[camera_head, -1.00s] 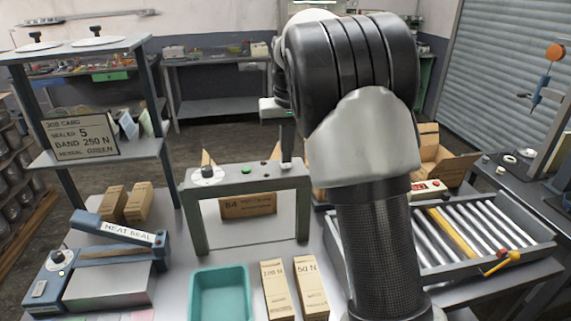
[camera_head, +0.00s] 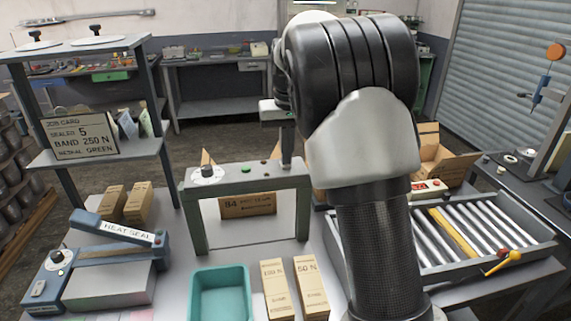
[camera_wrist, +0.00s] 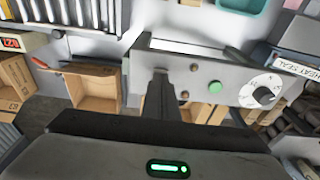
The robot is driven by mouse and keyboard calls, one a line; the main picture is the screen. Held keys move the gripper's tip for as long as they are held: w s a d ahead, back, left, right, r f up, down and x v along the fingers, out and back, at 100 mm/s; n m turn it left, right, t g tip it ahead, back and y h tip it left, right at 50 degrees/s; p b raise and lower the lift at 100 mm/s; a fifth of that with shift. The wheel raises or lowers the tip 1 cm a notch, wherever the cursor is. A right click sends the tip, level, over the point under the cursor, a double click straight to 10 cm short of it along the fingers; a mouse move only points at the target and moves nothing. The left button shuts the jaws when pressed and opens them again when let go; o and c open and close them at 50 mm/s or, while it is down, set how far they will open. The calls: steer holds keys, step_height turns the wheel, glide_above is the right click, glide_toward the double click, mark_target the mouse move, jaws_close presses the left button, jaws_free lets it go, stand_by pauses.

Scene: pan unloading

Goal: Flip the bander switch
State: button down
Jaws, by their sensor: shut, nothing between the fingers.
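The bander (camera_head: 300,200) is a grey arch on the table, with a white dial (camera_head: 207,174), a green button (camera_head: 246,170) and a small dark reddish knob (camera_head: 265,162) along its top. My gripper (camera_head: 287,164) is shut and empty, pointing down at the right end of that top. In the wrist view my gripper (camera_wrist: 160,74) sits at the left end of the bander panel (camera_wrist: 232,75); the green button (camera_wrist: 215,87) and dial (camera_wrist: 261,89) lie to its right. I cannot make out a switch lever under the fingertips; they may hide it. Contact is unclear.
A carton (camera_head: 248,205) shows through the arch. A teal tray (camera_head: 221,292) and two tan boxes (camera_head: 275,288) stand in front. A heat sealer (camera_head: 110,265) is at the left, a roller conveyor (camera_head: 480,240) at the right. A job card (camera_head: 80,136) stands on the left shelf.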

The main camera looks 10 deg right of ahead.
steer(key=shift+f, duration=0.3)
steer(key=shift+r+p, duration=1.05)
steer(key=shift+r, duration=2.5)
steer(key=s+r+t, duration=0.1)
steer(key=s+r, duration=0.4)
steer(key=s, duration=0.4)
steer(key=s+f+t, duration=0.1)
steer(key=s+f, duration=0.1)
steer(key=s, duration=1)
steer(key=s+f+t, duration=0.1)
steer(key=s+f, duration=0.2)
steer(key=s, duration=0.9)
steer(key=shift+s+t, duration=0.4)
